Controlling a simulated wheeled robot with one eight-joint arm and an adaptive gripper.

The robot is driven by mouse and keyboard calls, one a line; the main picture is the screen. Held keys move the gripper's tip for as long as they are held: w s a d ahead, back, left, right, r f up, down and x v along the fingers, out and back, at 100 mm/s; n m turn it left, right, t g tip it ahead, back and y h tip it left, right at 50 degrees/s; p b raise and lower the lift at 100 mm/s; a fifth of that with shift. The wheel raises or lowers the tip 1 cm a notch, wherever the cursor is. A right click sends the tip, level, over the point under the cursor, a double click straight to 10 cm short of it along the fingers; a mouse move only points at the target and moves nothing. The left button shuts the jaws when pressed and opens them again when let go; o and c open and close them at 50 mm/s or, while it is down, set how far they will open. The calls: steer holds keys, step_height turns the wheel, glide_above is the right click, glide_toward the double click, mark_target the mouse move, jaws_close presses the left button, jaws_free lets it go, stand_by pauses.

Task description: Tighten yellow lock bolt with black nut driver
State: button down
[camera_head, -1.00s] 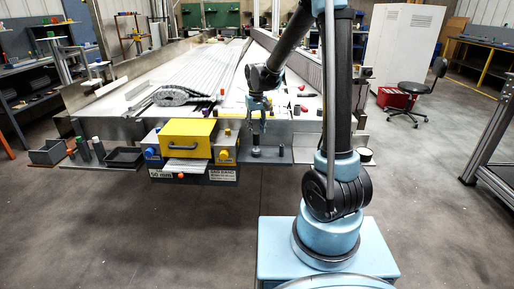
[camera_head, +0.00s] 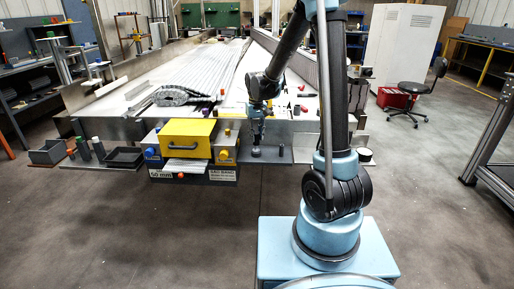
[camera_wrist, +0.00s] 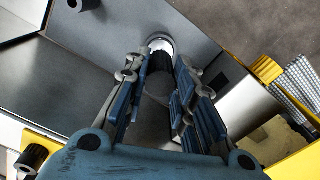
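A black upright cylinder with a bright metal ring, apparently the nut driver (camera_wrist: 160,62), stands on the grey shelf right of the yellow block; it also shows in the head view (camera_head: 256,153). My gripper (camera_head: 257,137) is above and around it, pointing down. In the wrist view my gripper's fingers (camera_wrist: 158,75) are spread on both sides of the cylinder, with narrow gaps visible. A ribbed yellow part (camera_wrist: 266,68) shows in the wrist view.
A yellow cover with a handle (camera_head: 187,138) sits between the blocks. Dark trays (camera_head: 123,158) and upright green and dark cylinders (camera_head: 84,149) stand at the left. The conveyor (camera_head: 205,75) lies behind. A metal plate rises behind the shelf. The floor in front is clear.

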steer(key=shift+r, duration=2.35)
